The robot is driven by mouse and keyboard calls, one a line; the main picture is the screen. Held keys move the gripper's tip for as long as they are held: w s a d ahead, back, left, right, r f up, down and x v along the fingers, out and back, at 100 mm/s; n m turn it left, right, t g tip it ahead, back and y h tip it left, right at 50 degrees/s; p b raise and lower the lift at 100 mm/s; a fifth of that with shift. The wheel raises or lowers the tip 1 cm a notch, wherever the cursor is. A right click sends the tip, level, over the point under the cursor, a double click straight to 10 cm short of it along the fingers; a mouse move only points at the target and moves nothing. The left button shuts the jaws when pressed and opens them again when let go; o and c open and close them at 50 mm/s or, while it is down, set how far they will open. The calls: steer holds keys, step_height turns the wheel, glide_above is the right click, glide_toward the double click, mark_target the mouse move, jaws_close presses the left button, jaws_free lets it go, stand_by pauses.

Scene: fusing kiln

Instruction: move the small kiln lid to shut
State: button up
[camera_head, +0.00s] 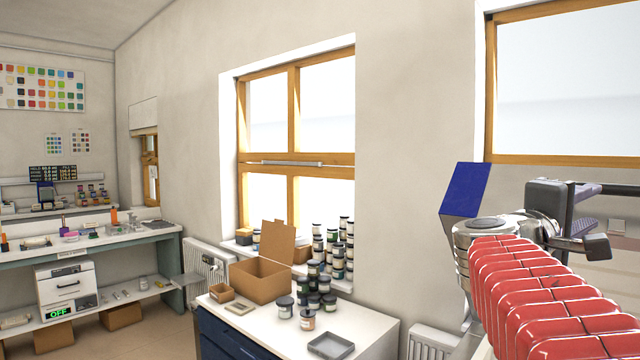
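A small white box-shaped unit (66,287) stands on the lower shelf of the left bench, with dark front details and a green OFF display (60,313) beneath. It looks like the small kiln, but I cannot be sure. I cannot make out at this size whether its lid is open or shut. My gripper (572,222), dark grey, is at the far right, close to the camera and far from that unit. It is seen at an angle, and its finger gap is not clear. I see nothing held in it.
A white-topped cabinet (375,338) in the middle bears an open cardboard box (262,280), several jars and a grey tray (331,346). The left bench (150,236) holds tools and bottles. Cardboard boxes sit under its shelf. Some floor (140,340) shows between bench and cabinet.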

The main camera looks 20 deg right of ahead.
mark_target(618, 193)
steer(key=shift+d, duration=0.15)
steer(key=d, duration=0.4)
steer(key=d+r, duration=0.1)
steer(key=d, duration=0.4)
steer(key=w+d, duration=0.1)
steer(key=d, duration=0.3)
steer(key=shift+d+r, duration=0.2)
steer(key=shift+r, duration=0.1)
steer(key=shift+c, duration=0.4)
jaws_close()
